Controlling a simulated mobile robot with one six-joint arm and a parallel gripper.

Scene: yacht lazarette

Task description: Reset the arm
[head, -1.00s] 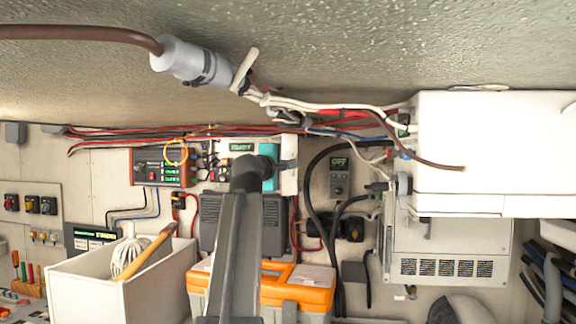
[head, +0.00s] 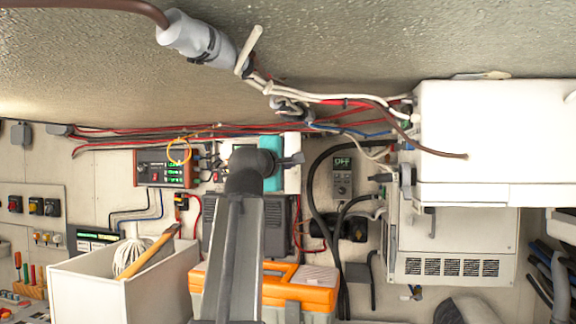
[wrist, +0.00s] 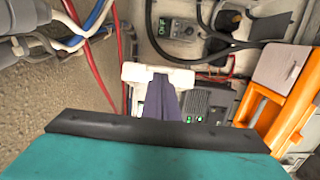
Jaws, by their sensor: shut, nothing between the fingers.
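My gripper (head: 297,159) shows in the head view at the end of my dark arm, just right of a teal block (head: 270,152). Its dark fingers are shut and hold nothing. A white upright piece (head: 292,183) stands close behind the fingers; I cannot tell whether they touch it. In the wrist view my gripper (wrist: 162,84) is a dark wedge rising from behind the teal block (wrist: 160,150), in front of a white bar (wrist: 140,72).
An orange-grey toolbox (head: 310,292), a white bin (head: 150,300) with a wooden-handled tool and a large white box (head: 490,145) surround the arm. Cables (head: 320,98) hang above right. A meter (head: 342,172) is on the wall.

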